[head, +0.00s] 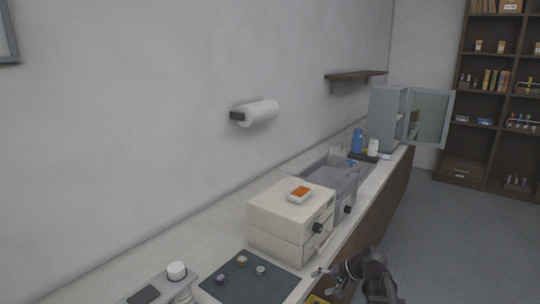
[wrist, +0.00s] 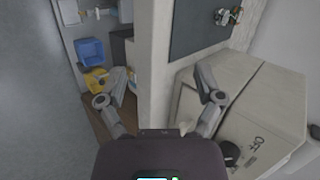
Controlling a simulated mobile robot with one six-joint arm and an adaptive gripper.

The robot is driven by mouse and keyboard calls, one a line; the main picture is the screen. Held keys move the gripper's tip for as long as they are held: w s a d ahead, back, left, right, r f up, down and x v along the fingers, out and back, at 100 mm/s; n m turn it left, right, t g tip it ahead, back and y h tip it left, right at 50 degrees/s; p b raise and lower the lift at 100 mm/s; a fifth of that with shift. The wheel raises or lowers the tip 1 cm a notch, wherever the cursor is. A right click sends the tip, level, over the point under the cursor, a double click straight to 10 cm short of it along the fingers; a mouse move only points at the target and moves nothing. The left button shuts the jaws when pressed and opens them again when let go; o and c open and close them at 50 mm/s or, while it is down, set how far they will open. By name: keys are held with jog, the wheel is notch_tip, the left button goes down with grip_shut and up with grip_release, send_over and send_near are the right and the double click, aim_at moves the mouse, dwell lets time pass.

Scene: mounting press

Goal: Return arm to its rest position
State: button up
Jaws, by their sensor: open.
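My gripper (head: 325,282) is at the bottom of the head view, by the front edge of the counter and right of the dark mat. In the wrist view my gripper (wrist: 160,82) has its two fingers spread wide. Nothing is held between them; the pale counter edge shows behind the gap. My arm comes in from the lower right of the head view, and its base end is cut off by the frame.
The cream two-part press (head: 285,222) stands close beyond my gripper, with an orange-topped dish (head: 300,194) on top. Small round pieces sit on the dark mat (head: 238,290). A blue bin (wrist: 90,52) and a yellow bin (wrist: 95,80) lie below the counter edge. The grey floor (head: 450,240) is clear.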

jog(key=s+d+n+g+h+p, duration=0.1)
jog(key=s+n+g+h+p, duration=0.2)
jog(key=s+h, duration=0.5)
jog(key=shift+s+n+h+p, duration=0.3)
jog(key=shift+s+n+p, duration=0.65)
jog(key=shift+s, duration=0.9)
